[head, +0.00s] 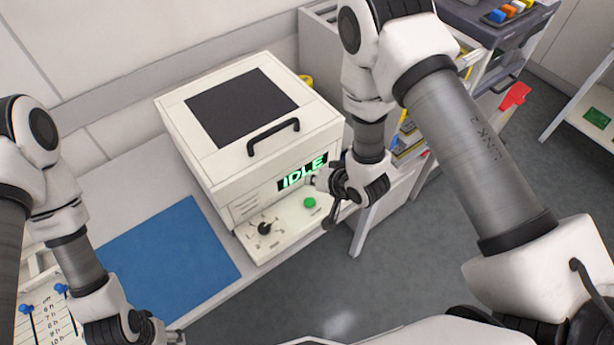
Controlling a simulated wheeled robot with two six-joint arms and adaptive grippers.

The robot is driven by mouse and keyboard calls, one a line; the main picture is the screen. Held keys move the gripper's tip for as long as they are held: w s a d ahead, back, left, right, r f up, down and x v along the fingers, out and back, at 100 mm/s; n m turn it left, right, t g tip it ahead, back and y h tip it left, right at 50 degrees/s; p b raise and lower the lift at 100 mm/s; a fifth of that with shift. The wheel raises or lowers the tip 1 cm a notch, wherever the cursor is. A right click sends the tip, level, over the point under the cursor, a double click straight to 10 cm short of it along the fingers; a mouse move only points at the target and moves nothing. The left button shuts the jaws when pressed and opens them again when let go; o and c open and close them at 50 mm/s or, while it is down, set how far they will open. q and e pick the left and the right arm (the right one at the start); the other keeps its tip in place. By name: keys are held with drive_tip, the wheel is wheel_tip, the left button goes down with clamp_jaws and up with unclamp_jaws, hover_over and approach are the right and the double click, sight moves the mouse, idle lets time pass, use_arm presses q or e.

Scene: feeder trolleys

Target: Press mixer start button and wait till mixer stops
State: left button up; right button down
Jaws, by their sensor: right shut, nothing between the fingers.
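The mixer (215,155) is a white box on the bench with a dark window in its closed lid and a black handle on the front of the lid. Its display (300,172) reads IDLE in green letters; the right end is close to my gripper. The green start button (309,202) and a black dial (264,228) are on the ledge below. My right gripper (328,197) is shut and empty, just right of the button and display, apparently apart from the button. My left gripper (172,336) is at the bottom edge, its fingers partly cut off.
A blue mat (170,262) lies on the bench left of the mixer. A panel with blue knobs (26,308) stands at the lower left. A shelf trolley with coloured items (515,97) is behind my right arm. Grey floor is open in front of the bench.

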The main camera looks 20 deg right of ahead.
sight(312, 203)
wheel_tip(312, 203, down, 6)
drive_tip(key=b, duration=0.6)
drive_tip(key=shift+s+a+b, duration=0.1)
drive_tip(key=shift+a+b, duration=0.05)
drive_tip(key=shift+b, duration=0.15)
use_arm(q)
drive_tip(key=f, duration=0.5)
drive_tip(key=shift+s+a+f, duration=0.15)
drive_tip(key=shift+s+f, duration=0.1)
drive_tip(key=shift+s, duration=0.05)
use_arm(e)
drive_tip(key=shift+f, duration=0.2)
idle(0.5)
use_arm(q)
drive_tip(key=shift+f+b, duration=0.25)
drive_tip(key=shift+b, duration=0.1)
use_arm(e)
drive_tip(key=shift+f, duration=0.45)
